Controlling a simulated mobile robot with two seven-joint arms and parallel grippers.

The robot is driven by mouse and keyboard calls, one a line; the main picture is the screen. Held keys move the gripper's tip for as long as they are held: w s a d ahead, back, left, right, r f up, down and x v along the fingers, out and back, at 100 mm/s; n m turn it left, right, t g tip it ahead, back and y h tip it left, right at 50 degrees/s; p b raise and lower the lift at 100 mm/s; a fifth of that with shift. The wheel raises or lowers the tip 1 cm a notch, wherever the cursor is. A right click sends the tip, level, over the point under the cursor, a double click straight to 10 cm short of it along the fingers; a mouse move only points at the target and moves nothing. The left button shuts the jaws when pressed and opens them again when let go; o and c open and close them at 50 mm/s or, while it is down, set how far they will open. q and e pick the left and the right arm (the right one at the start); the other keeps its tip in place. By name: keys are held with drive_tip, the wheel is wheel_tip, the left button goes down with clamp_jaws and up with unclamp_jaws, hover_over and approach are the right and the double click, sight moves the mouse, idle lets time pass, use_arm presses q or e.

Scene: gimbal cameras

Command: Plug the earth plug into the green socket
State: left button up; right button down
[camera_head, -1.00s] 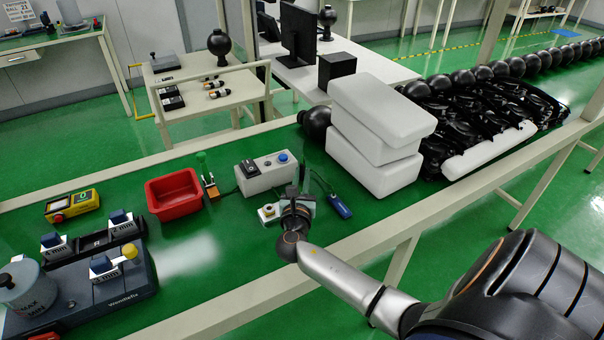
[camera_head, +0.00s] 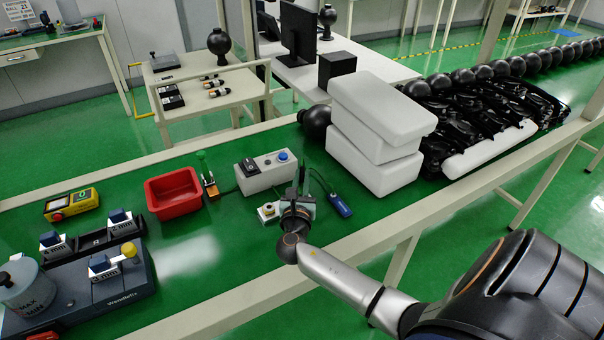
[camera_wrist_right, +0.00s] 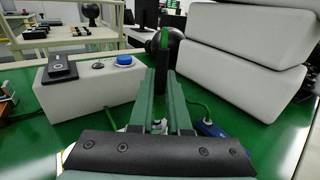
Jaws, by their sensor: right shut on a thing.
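My right gripper (camera_head: 297,198) is shut on a slim dark plug (camera_wrist_right: 163,62) with a green upper part, held upright above the green bench. The gripper's green fingers close around its lower part in the wrist view. A green cable (camera_wrist_right: 197,111) runs near the fingers to a blue handle-like piece (camera_head: 341,206) on the bench. Just behind stands a light grey box (camera_head: 265,177) with a black switch, a small round fitting (camera_wrist_right: 98,66) and a blue button (camera_head: 283,156). I cannot tell whether that fitting is the green socket. My left gripper is out of view.
A small light block with a yellow top (camera_head: 268,210) sits left of my gripper. A red bin (camera_head: 173,195) and a small stand with a green top (camera_head: 208,180) are further left. Stacked white blocks (camera_head: 375,135) rise close on the right.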

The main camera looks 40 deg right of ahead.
drive_tip(key=shift+f+b, duration=0.5)
drive_tip(key=shift+f, duration=0.3)
drive_tip(key=c, duration=0.8)
unclamp_jaws()
drive_tip(key=v, duration=1.2)
drive_tip(key=shift+s+a, duration=0.2)
